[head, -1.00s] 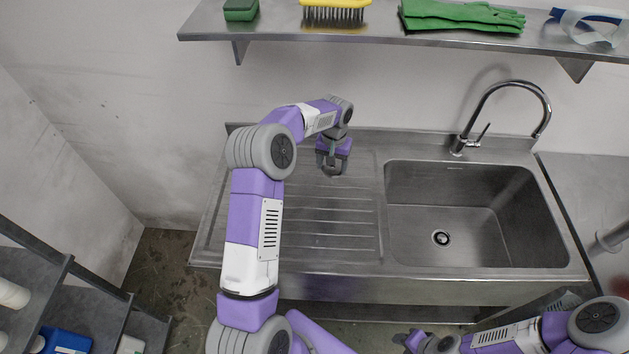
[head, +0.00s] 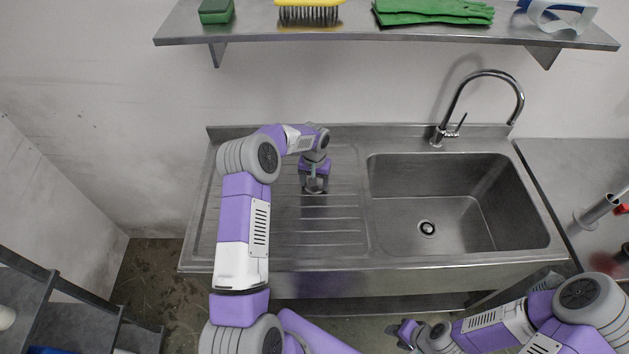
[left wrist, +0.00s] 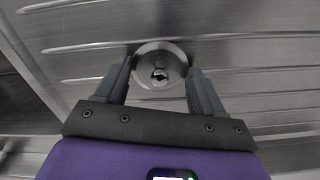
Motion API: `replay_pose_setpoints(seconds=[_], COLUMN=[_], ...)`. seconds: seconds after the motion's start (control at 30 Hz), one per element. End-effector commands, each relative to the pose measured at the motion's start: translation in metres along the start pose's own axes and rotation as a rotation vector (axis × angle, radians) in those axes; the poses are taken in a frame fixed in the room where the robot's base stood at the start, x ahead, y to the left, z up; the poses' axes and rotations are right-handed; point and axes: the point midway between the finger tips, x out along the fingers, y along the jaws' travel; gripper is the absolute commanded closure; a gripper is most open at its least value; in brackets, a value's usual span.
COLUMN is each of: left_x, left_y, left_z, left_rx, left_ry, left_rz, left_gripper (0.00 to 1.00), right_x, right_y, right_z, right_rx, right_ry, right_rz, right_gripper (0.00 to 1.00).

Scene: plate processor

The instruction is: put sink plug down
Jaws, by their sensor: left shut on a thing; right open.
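The sink plug (left wrist: 160,66) is a round metal disc with a small knob or hole at its middle. In the left wrist view it sits between the two fingertips of my left gripper (left wrist: 160,88), which is shut on it. In the head view my left gripper (head: 314,186) is over the ribbed drainboard (head: 290,225), left of the sink basin. The plug is small there, and I cannot tell whether it touches the board. My right gripper (head: 404,334) is open and empty in front of the counter, low in the head view.
The sink basin (head: 455,190) with its drain (head: 427,228) and tap (head: 460,110) lies right of the drainboard. A wall shelf (head: 390,32) holds a brush (head: 308,12), green gloves (head: 433,11), a sponge (head: 216,11) and goggles (head: 557,14). The drainboard around the gripper is clear.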

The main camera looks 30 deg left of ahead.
Motion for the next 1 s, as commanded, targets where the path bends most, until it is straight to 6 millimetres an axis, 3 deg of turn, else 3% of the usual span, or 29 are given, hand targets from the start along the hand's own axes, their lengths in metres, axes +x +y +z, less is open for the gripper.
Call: replay_pose_setpoints(seconds=[0.13, 0.17, 0.3, 0.7, 1.0], left_x=[0.004, 0.004, 0.003, -0.003, -0.063], left_y=[0.0, 0.0, 0.0, 0.0, 0.0], left_z=[0.0, 0.0, 0.0, 0.0, -0.001], left_rx=[0.001, 0.001, 0.001, 0.0, 0.0], left_ry=[0.0, 0.0, 0.0, -0.001, 0.005], left_rz=[0.0, 0.0, 0.0, 0.0, 0.0], left_gripper=[0.61, 0.28, 0.07, 0.06, 0.06], right_x=[0.004, 0.004, 0.003, -0.002, 0.001], right_y=[0.002, 0.002, 0.001, -0.001, 0.0], right_z=[0.0, 0.0, 0.0, 0.0, 0.0], right_rx=[0.0, 0.0, 0.0, 0.0, 0.0], right_ry=[0.0, 0.0, 0.0, 0.0, 0.0], right_rz=[0.0, 0.0, 0.0, 0.0, 0.0], right_gripper=[0.57, 0.57, 0.57, 0.57, 0.57])
